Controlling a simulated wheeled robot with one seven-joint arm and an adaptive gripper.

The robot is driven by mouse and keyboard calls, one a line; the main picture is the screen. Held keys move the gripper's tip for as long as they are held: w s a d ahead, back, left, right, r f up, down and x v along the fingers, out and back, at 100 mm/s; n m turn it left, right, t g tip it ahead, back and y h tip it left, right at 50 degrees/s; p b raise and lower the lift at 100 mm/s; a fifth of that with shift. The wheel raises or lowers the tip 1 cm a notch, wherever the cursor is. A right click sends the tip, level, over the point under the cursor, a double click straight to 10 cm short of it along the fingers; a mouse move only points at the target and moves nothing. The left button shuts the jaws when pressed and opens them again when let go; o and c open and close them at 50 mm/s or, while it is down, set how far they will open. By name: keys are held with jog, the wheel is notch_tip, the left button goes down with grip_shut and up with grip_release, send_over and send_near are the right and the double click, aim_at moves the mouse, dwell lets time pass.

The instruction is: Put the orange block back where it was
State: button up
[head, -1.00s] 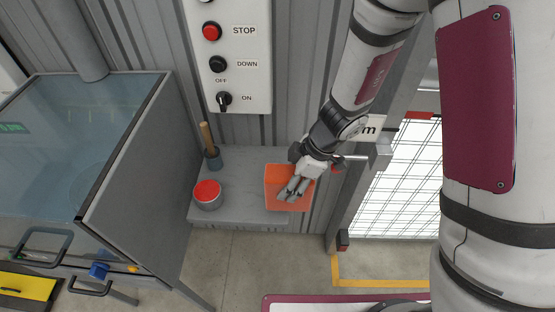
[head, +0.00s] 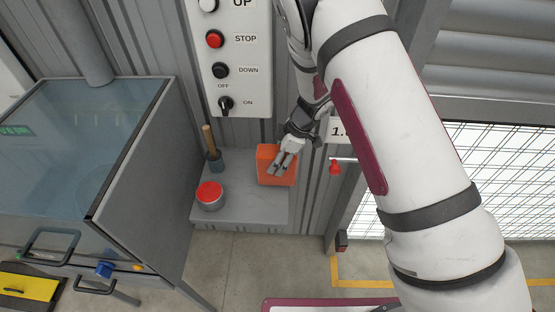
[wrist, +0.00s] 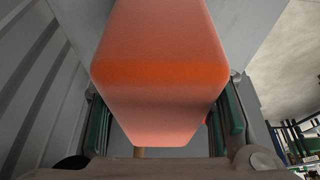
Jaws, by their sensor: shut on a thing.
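The orange block (head: 268,160) is at the right part of a small grey shelf (head: 236,208) against the corrugated wall.
A grey tin with a red top (head: 210,196) stands at the shelf's left front. A pot with a wooden handle (head: 215,160) stands behind it. A control panel (head: 232,70) is above. A grey cabinet (head: 130,165) is at left. Shelf between tin and block is clear.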

jog(key=shift+f, duration=0.3)
jog(key=o, duration=1.3)
jog(key=b+v, duration=0.1)
jog(key=v, duration=1.1)
jog(key=shift+r, duration=0.25)
jog(key=s+d+r+m+t, duration=0.1)
jog(key=s+d+r+m, duration=0.1)
jog(key=s+r+m, duration=0.3)
jog(key=s+d+r, duration=0.2)
jog(key=r, duration=0.6)
jog(key=s+d+r+m+t, duration=0.1)
jog(key=s+d+r+m, duration=0.1)
jog(key=s+r+m, duration=0.3)
jog(key=s+d+r+m+t+h, duration=0.1)
jog(key=s+d+r+m, duration=0.1)
jog(key=s+d, duration=0.1)
jog(key=s+d+r+m+t+h, duration=0.1)
jog(key=s+d+r+m+h, duration=0.1)
jog(key=s, duration=0.4)
jog(key=s+d+r+m+t+h, duration=0.1)
jog(key=s+d+r+m, duration=0.2)
jog(key=s+d, duration=0.1)
jog(key=shift+s+d+r+m+h, duration=0.2)
jog(key=shift+s+r+m+h, duration=0.15)
jog(key=shift+s, duration=0.4)
